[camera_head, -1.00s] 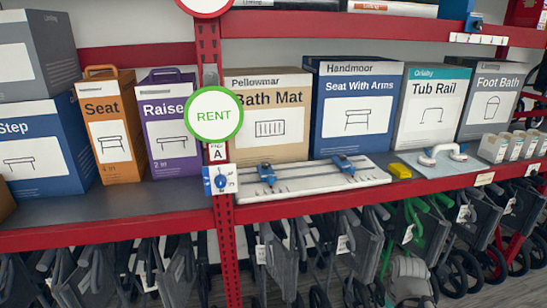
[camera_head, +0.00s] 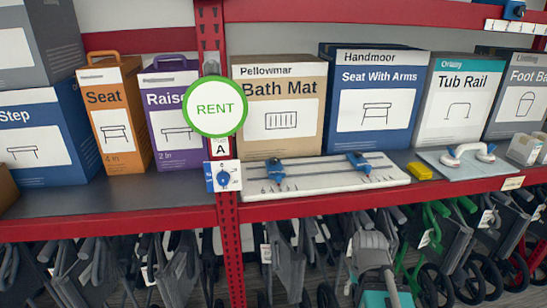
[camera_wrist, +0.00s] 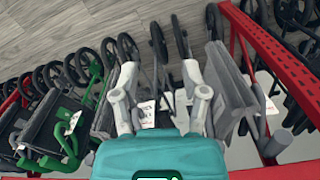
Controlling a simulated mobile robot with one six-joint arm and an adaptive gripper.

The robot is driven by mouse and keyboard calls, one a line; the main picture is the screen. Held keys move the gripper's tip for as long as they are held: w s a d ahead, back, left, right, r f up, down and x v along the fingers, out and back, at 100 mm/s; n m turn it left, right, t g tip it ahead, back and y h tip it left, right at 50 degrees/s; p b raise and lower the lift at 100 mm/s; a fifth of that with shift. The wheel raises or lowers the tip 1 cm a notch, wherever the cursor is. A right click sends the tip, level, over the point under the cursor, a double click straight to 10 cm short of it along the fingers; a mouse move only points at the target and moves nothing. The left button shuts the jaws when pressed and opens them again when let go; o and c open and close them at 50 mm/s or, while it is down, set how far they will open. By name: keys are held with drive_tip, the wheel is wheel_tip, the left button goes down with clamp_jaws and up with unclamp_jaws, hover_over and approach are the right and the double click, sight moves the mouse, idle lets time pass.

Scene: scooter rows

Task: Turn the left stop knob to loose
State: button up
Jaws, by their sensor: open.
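The left stop knob (camera_head: 274,170) is blue and stands upright on a long white board with dark marks (camera_head: 310,181) on the red shelf. A similar right stop knob (camera_head: 359,163) stands farther right on the same board. The exact turn position of either knob is too small to tell. My gripper (camera_wrist: 160,85) shows in the wrist view, its two grey fingers apart and empty, in front of a teal body. It points down toward folded wheeled frames and the floor, and neither knob shows there. In the head view, part of my arm rises at the bottom, below the board.
A blue dial on a white plate (camera_head: 223,177) is fixed to the red post, under a round RENT sign (camera_head: 214,108). Boxes, such as Bath Mat (camera_head: 279,110), stand behind the board. A yellow block (camera_head: 419,171) and a white grab handle (camera_head: 468,152) lie to its right.

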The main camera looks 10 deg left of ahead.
drive_tip(key=o, duration=0.3)
drive_tip(key=shift+w, duration=0.15)
drive_tip(key=shift+o, duration=0.8)
drive_tip(key=shift+w+r, duration=0.15)
drive_tip(key=shift+r, duration=0.05)
wheel_tip(320, 180, up, 32)
drive_tip(key=m+p, duration=0.7)
drive_tip(key=p, duration=2.6)
hover_over(274, 158)
drive_tip(key=shift+r, duration=0.15)
drive_tip(key=shift+d+f+b, duration=0.1)
drive_tip(key=shift+f+b, duration=0.1)
drive_tip(key=shift+b, duration=0.1)
wheel_tip(274, 158, down, 14)
drive_tip(key=b, duration=1.3)
drive_tip(key=shift+r, duration=0.25)
